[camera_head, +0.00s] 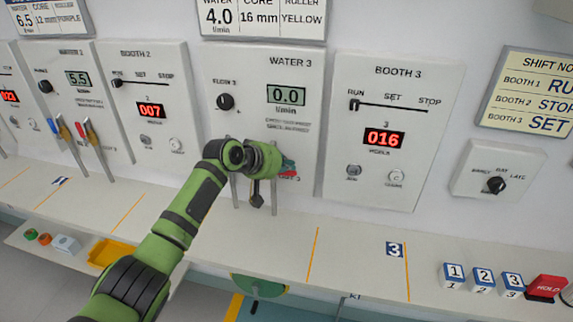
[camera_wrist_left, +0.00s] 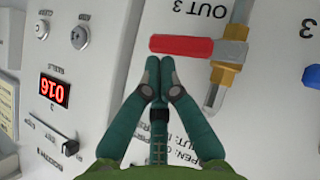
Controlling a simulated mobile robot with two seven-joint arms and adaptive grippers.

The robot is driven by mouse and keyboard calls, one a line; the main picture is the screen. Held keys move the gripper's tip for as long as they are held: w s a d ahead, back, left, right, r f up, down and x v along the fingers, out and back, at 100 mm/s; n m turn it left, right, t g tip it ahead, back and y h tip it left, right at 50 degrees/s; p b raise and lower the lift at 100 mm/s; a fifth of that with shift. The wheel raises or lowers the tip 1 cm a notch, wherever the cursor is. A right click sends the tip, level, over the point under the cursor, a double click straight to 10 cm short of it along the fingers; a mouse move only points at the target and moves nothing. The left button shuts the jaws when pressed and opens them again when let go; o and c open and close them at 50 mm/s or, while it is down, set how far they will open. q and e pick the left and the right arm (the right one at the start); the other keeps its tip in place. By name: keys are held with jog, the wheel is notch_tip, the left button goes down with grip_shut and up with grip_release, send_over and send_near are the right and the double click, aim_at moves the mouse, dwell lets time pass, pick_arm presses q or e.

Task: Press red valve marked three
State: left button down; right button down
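The red valve handle marked OUT 3 (camera_wrist_left: 182,46) lies crosswise to its pipe, joined to a brass valve body (camera_wrist_left: 228,62) in the left wrist view. My left gripper (camera_wrist_left: 160,66) has its two teal fingers together, tips just beside the red handle, with nothing seen between them. Whether they touch it I cannot tell. In the head view my left gripper (camera_head: 286,164) is at the WATER 3 panel (camera_head: 245,70), covering most of the valve. The WATER 3 display (camera_head: 286,95) reads 0.0. My right gripper is not in view.
A blue handle (camera_wrist_left: 312,76) shows at the right edge of the left wrist view. The BOOTH 3 panel (camera_head: 420,80) is right of WATER 3 and reads 016. Numbered blocks (camera_head: 483,277) and a red HOLD block (camera_head: 546,287) stand on the ledge. The middle ledge is clear.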

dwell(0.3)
pick_arm(q)
jog(key=s+a+r, duration=0.1)
jog(key=s+r, duration=0.2)
jog(key=r, duration=0.2)
jog(key=s+a+r+p, duration=0.1)
jog(key=s+a+r, duration=0.1)
jog(key=r, duration=0.4)
jog(key=shift+s+a, duration=0.15)
jog(key=shift+s, duration=0.55)
